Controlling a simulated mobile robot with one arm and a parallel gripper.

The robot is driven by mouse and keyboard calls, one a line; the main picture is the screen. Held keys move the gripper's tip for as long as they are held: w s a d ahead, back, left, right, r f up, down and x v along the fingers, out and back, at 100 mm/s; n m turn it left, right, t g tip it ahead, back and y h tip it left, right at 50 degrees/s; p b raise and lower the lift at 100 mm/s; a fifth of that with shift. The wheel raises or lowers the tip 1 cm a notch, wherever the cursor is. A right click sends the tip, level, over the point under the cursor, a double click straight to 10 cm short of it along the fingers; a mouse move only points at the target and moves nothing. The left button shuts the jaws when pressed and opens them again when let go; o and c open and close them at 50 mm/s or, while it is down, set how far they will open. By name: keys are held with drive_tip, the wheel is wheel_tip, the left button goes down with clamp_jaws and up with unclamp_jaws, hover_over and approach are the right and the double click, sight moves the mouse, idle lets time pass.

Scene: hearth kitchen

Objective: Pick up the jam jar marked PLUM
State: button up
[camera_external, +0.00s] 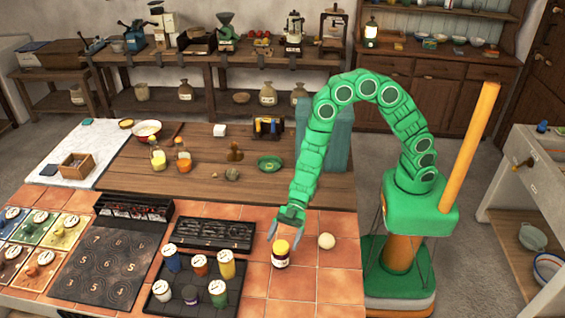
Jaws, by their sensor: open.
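Several other jars with white lids stand in a black tray (205,309) to the left: blue (171,262), red-orange (200,268), yellow (227,270), with more in the front row. The lettering is too small to read, so I cannot tell which jar says PLUM.
A pale ball (327,241) lies right of the lone jar. A black slotted rack (212,235) lies behind the tray. A numbered dark board (108,262) and coloured tiles with jars are farther left. Bare tiles surround the lone jar; the wooden top (215,205) behind holds bottles and a green dish.

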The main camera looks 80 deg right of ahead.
sight(282, 243)
drive_tip(key=shift+x, duration=1.55)
drive_tip(key=shift+s, duration=0.1)
drive_tip(key=shift+c, duration=0.4)
drive_tip(key=c, duration=1.4)
drive_tip(key=shift+r, duration=0.15)
